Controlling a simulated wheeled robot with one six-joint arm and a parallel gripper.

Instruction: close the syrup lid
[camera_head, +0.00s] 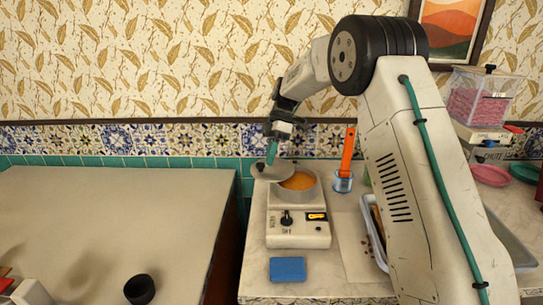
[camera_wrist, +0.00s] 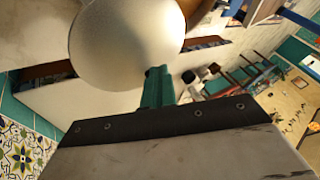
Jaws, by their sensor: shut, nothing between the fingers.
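The syrup pot (camera_head: 308,194) stands on a white warmer (camera_head: 297,230) with a dial and a small display. Orange syrup (camera_head: 298,181) shows in its open top. The grey round lid (camera_head: 270,174) is at the pot's upper left rim, off most of the opening. In the wrist view the lid seems to be the large pale disc (camera_wrist: 125,42). My gripper (camera_head: 271,157), with green fingers, is shut and empty, pointing down at the lid. Its fingertips (camera_wrist: 158,72) show close to the disc's edge. I cannot tell whether they touch it.
A blue sponge (camera_head: 288,269) lies in front of the warmer. A glass holder with an orange-handled tool (camera_head: 347,155) stands to the right, near my arm. A bare table (camera_head: 110,210) with a black cup (camera_head: 139,289) is at the left, across a gap.

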